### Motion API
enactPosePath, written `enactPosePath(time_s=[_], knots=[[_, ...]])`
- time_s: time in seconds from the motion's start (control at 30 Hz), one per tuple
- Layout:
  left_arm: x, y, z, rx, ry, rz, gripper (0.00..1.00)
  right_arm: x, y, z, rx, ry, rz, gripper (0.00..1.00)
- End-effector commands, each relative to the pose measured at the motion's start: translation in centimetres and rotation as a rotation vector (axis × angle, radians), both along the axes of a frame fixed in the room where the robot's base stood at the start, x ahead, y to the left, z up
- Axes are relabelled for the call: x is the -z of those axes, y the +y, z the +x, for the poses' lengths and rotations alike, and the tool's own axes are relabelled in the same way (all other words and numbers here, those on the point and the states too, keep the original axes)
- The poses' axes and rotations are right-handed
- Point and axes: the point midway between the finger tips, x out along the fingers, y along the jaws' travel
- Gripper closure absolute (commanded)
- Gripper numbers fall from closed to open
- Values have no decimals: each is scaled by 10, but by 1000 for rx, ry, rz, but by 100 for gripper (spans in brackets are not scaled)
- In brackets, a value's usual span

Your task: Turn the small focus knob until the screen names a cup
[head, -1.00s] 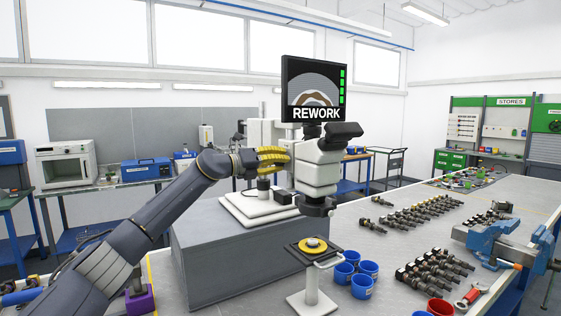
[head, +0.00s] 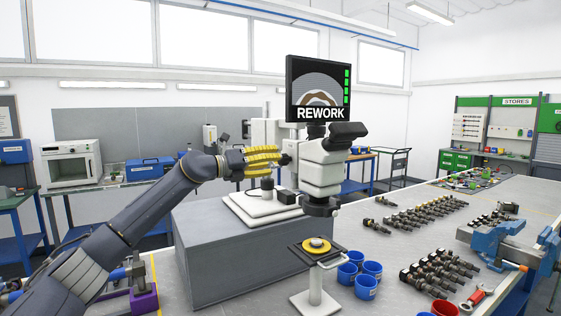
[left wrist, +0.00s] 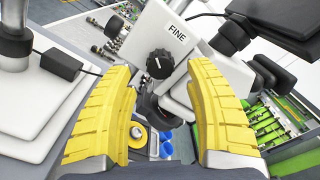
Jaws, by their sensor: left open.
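The microscope (head: 320,172) stands on the bench, with the screen (head: 318,88) above it. The screen reads REWORK under a grey and brown arched picture, with green bars at its right edge. The small focus knob (left wrist: 160,64) is black and ribbed with a white mark, beside the label FINE on the white microscope body. My left gripper (head: 279,158) is at the microscope's left side, and its yellow fingers also show in the left wrist view (left wrist: 164,82). They are open and empty, with the knob ahead between them and apart from both. My right gripper is out of view.
Several blue cups (head: 366,287) and a red cup (head: 444,308) stand nearby. Rows of injectors (head: 425,215) and a blue vise (head: 500,240) occupy the bench at right.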

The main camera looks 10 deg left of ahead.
Motion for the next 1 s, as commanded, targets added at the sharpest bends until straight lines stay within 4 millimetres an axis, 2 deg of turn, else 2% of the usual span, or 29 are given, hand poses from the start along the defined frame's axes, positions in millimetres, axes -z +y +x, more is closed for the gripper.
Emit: enactPosePath(time_s=[0.13, 0.4, 0.6, 1.0], knots=[[0, 22, -16, -1, -2, 1, 46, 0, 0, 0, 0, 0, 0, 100], [0, 47, -36, -1, 0, -1, 46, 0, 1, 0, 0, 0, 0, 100], [0, 54, -41, 0, 1, -1, 46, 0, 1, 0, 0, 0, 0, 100], [0, 54, -42, 1, 0, -1, 46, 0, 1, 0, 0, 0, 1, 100]])
